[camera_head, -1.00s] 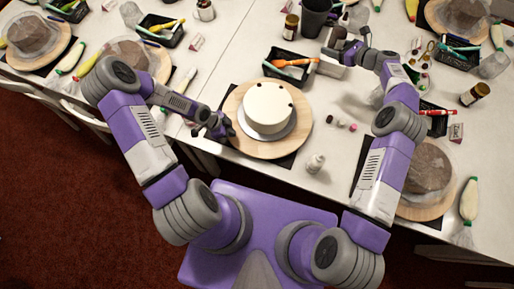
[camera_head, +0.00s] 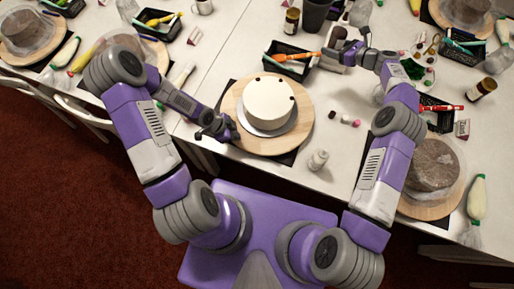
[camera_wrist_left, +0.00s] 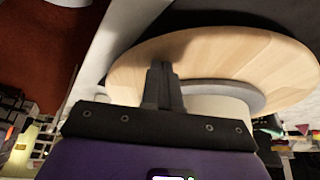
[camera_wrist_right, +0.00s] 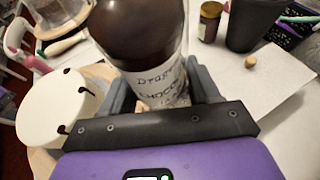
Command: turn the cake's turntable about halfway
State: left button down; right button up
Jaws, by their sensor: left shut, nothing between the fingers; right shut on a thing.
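The white cake (camera_head: 267,102) stands on a silver board (camera_head: 289,121) on the round wooden turntable (camera_head: 297,134), with a few dark dots on its top edge. My left gripper (camera_head: 228,133) is shut and empty at the turntable's left rim. In the left wrist view its fingers (camera_wrist_left: 161,82) overlap the wooden disc (camera_wrist_left: 215,50); I cannot tell if they touch it. My right gripper (camera_wrist_right: 160,95) is shut on a dark brown jar (camera_wrist_right: 140,30) with a handwritten label, held beyond the cake to the right. The cake (camera_wrist_right: 55,110) also shows in the right wrist view.
A black tray with an orange tool (camera_head: 290,57) stands behind the cake, near a dark cup (camera_head: 315,14). A small white bottle (camera_head: 317,160) stands in front, right of the turntable. Small pink and dark pieces (camera_head: 345,120) lie right of it. Another cake (camera_head: 428,165) stands further right.

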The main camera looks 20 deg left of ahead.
aim_at(250, 145)
pick_arm(q)
jog(key=shift+s+d+b, duration=0.3)
jog(key=shift+d, duration=0.2)
pick_arm(e)
jog(key=shift+f, duration=0.45)
jog(key=shift+f, duration=0.1)
